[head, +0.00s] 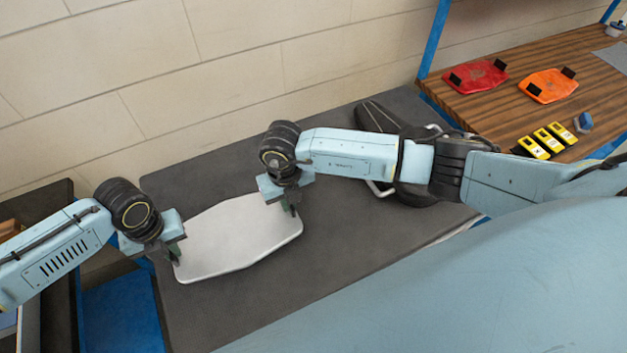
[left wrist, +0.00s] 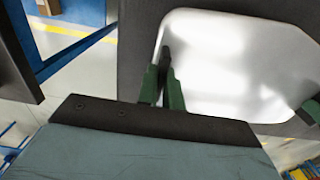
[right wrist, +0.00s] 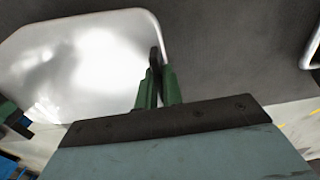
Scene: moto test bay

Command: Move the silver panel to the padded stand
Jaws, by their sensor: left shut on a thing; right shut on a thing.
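The silver panel (head: 238,238) is a flat plate with cut corners, seen over the dark grey padded top (head: 330,262). I cannot tell whether it touches that top. My left gripper (head: 176,250) is shut on the panel's left edge. My right gripper (head: 288,206) is shut on its right edge. The left wrist view shows the left fingers (left wrist: 164,88) closed on the rim of the shiny panel (left wrist: 235,62). The right wrist view shows the right fingers (right wrist: 155,82) closed on the opposite rim of the panel (right wrist: 85,65).
A black part with silver bars (head: 412,192) lies behind my right forearm. A wooden bench at the right holds a red panel (head: 474,76), an orange panel (head: 548,86) and yellow items (head: 548,141). A beige wall (head: 230,70) stands behind. A blue surface (head: 122,312) shows at lower left.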

